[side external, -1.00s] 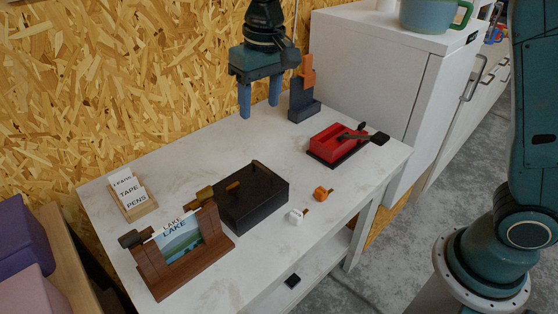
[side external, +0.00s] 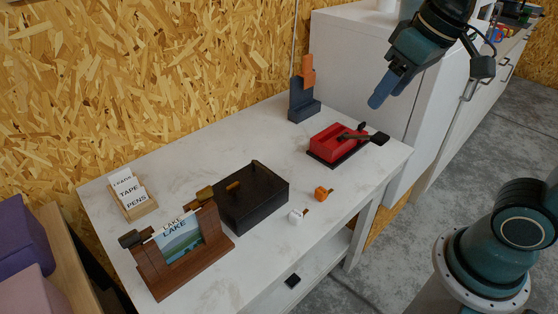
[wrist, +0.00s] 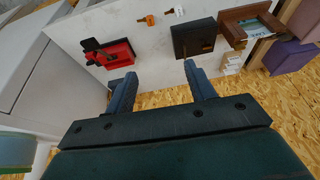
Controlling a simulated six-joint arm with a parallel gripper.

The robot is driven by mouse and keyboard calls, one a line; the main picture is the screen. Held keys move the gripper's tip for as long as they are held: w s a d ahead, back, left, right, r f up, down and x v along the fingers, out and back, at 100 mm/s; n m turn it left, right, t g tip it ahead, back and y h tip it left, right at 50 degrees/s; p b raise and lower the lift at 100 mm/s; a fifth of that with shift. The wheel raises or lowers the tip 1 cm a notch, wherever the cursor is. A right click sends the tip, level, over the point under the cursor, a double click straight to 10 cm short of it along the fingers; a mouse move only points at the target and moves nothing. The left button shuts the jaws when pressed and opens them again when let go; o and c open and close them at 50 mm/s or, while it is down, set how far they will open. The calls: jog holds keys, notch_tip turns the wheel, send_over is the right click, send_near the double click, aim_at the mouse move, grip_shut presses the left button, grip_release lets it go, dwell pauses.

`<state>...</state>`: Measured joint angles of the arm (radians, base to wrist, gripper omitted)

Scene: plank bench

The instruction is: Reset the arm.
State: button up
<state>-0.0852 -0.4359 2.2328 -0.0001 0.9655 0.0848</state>
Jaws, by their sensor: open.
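My gripper (side external: 388,88) is raised in the air beyond the right end of the white table (side external: 300,255), in front of the white cabinet. Its blue fingers point down and to the left. In the wrist view my gripper (wrist: 157,92) shows two fingers spread apart with nothing between them, so it is open and empty. The fingertips touch nothing.
On the table are a red box (side external: 336,146) with a black handle, a black box (side external: 254,197), orange (side external: 322,194) and white (side external: 297,216) pieces, a picture frame (side external: 183,252), a card holder (side external: 137,200) and a blue-orange stand (side external: 303,100). A white cabinet (side external: 365,75) adjoins.

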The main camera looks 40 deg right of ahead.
jog(key=s+d+f+t, duration=0.1)
jog(key=s+d+f, duration=0.1)
jog(key=s, duration=0.5)
jog(key=shift+s+f, duration=0.35)
jog(key=shift+f, duration=0.3)
jog(key=shift+d, duration=0.1)
dwell(0.3)
